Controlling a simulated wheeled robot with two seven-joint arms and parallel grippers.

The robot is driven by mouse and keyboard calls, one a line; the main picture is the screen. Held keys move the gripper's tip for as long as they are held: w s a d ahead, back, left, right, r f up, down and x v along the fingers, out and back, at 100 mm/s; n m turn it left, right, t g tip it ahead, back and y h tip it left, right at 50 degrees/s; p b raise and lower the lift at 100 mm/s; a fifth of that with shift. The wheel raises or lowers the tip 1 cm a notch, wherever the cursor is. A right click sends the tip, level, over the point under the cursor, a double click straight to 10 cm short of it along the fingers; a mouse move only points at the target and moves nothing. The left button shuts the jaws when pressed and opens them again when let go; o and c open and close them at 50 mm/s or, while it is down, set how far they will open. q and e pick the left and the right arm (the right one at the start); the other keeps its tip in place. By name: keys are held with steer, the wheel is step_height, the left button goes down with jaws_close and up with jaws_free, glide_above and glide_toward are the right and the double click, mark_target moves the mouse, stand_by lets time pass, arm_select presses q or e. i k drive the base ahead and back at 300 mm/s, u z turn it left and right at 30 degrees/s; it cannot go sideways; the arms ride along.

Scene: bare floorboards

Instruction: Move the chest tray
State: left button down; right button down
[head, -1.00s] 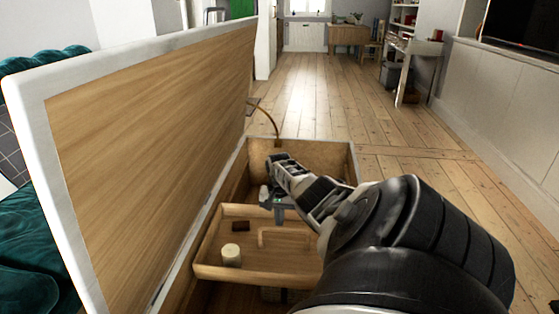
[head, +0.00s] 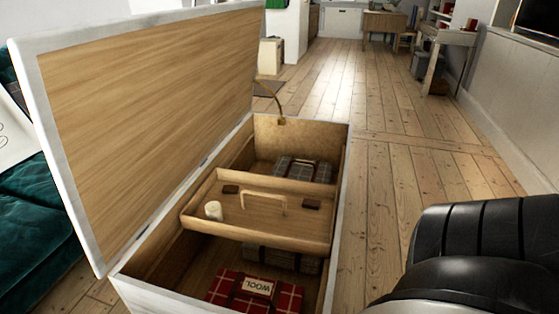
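The wooden chest tray (head: 265,227) sits level inside the open chest (head: 342,165), across its middle, with open chest space on both its far and near sides. An arched wooden handle (head: 264,194) rises from the tray. A white candle-like cylinder (head: 213,210) stands at its left, and two small dark blocks (head: 230,189) (head: 311,204) lie on it. Neither gripper is in view. Only a black link of my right arm shows at the lower right, clear of the chest and tray.
The raised lid (head: 150,110) stands along the chest's left side. Below the tray lie a red plaid "WOOL" bundle (head: 222,290) and a grey one (head: 268,257); another grey plaid bundle (head: 300,170) lies at the far end. A green sofa (head: 35,230) is left; floor on the right is clear.

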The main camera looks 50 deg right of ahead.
mark_target(267, 211)
steer(key=z, duration=0.4)
steer(key=k, duration=0.85)
steer(key=u, duration=0.65)
steer(key=i, duration=1.65)
steer(key=z, duration=0.95)
steer(key=i, duration=0.3)
steer(key=z, duration=0.45)
